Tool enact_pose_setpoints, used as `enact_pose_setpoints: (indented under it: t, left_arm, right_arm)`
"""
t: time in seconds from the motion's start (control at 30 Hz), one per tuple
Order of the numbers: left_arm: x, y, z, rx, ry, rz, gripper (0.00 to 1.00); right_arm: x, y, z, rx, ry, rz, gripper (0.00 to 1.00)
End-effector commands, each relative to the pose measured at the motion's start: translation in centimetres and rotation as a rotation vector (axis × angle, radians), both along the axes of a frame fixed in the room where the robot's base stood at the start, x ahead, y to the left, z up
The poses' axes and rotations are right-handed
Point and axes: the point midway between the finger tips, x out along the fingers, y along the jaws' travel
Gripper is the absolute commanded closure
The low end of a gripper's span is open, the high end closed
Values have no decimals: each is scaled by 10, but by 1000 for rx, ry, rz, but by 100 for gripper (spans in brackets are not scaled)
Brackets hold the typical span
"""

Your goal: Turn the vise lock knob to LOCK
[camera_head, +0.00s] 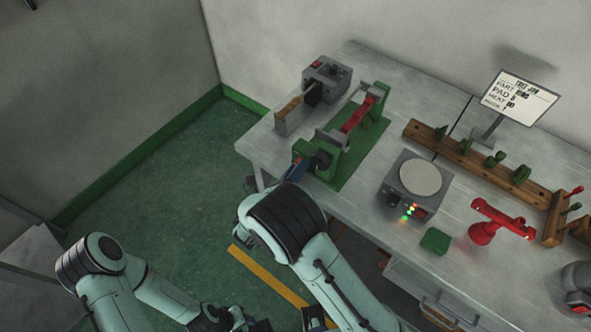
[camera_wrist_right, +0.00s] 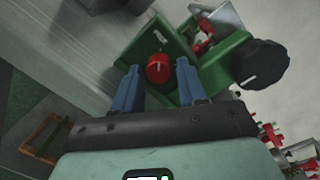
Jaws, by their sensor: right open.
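The green vise (camera_head: 357,146) stands at the left part of the bench, with a red piece (camera_head: 358,115) along its middle. In the right wrist view, a round red knob (camera_wrist_right: 158,69) with a pale mark sits on the green vise body (camera_wrist_right: 196,78). My right gripper (camera_wrist_right: 159,68) is open, its two blue fingers on either side of the red knob in the picture; contact cannot be told. In the head view this gripper (camera_head: 296,170) is at the vise's near end, partly hidden by my arm. My left gripper (camera_head: 232,320) is low at the bottom edge, its jaws unclear.
A large black knob (camera_wrist_right: 261,66) is close right of the fingers in the wrist view. A grey box device (camera_head: 327,76) stands behind the vise. A scale-like unit (camera_head: 412,185), green block (camera_head: 436,240), red stand (camera_head: 497,222) and wooden rack (camera_head: 470,158) are to the right.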

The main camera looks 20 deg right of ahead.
Motion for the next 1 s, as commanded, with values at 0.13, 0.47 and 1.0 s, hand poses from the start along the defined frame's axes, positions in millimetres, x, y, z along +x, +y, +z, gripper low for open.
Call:
enact_pose_setpoints:
  t: [0.13,0.47,1.0]
  left_arm:
    - [0,0,0,0,0,0,57]
    - [0,0,-1,0,0,0,57]
    - [-6,0,-14,0,7,0,57]
  right_arm:
    - [0,0,0,0,0,0,95]
    - [-1,0,0,15,-19,0,100]
    - [0,1,-3,248,-318,0,100]
